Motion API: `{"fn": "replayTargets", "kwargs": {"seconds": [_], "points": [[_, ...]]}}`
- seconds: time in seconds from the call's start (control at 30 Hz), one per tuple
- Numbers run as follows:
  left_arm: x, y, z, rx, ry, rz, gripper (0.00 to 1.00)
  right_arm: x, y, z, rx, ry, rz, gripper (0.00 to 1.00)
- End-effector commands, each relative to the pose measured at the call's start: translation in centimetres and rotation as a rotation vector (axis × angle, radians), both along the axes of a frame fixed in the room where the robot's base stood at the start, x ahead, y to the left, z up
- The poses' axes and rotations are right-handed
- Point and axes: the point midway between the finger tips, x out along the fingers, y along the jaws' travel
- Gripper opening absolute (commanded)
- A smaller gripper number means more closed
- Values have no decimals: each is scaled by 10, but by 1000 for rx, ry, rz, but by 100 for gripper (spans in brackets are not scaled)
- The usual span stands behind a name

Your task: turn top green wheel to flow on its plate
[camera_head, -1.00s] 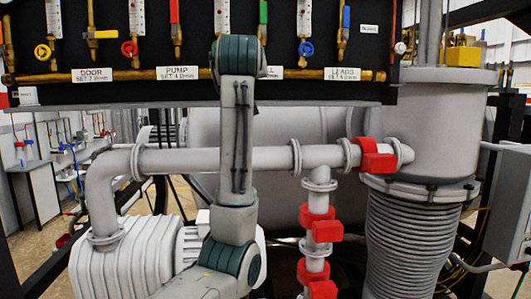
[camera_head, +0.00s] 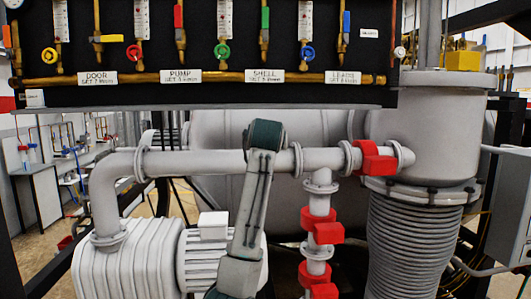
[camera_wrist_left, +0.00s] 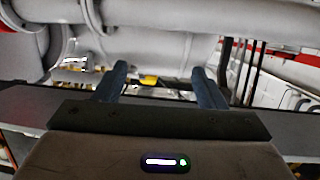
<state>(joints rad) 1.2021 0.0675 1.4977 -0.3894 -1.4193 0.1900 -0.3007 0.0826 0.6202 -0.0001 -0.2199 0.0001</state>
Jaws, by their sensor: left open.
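The green wheel (camera_head: 221,51) sits on the black panel, at the foot of a white flow tube (camera_head: 224,19). The SHELL plate (camera_head: 264,76) is on the brass pipe below and right of it; its small print is too blurred to read surely. A valve with an upright green handle (camera_head: 264,18) stands right of the wheel. One of my arm links rises below the panel, clear of the wheel. In the left wrist view my left gripper (camera_wrist_left: 160,83) has its two fingers apart with nothing between them. Neither gripper shows in the head view.
A red wheel (camera_head: 133,52) and a blue wheel (camera_head: 307,54) flank the green one; a yellow wheel (camera_head: 49,54) is far left. Below the panel run a thick grey pipe (camera_head: 200,162) and red clamps (camera_head: 374,157). A grey vessel (camera_head: 430,120) stands at right.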

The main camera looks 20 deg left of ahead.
Motion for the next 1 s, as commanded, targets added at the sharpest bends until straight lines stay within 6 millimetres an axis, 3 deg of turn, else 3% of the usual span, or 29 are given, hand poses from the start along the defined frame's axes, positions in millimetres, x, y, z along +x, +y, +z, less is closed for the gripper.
{"fn": "replayTargets", "kwargs": {"seconds": [0.2, 0.8, 0.87, 0.97, 1.0], "points": [[8, -1, -19, 6, 21, -9, 65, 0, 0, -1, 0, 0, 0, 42], [10, -1, -25, 8, 28, -11, 65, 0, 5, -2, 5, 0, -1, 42], [14, -1, -35, 11, 39, -15, 65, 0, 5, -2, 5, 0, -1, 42], [27, -2, -75, 20, 82, -31, 65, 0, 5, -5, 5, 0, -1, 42], [33, -3, -98, 25, 107, -41, 65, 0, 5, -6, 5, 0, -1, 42]]}}
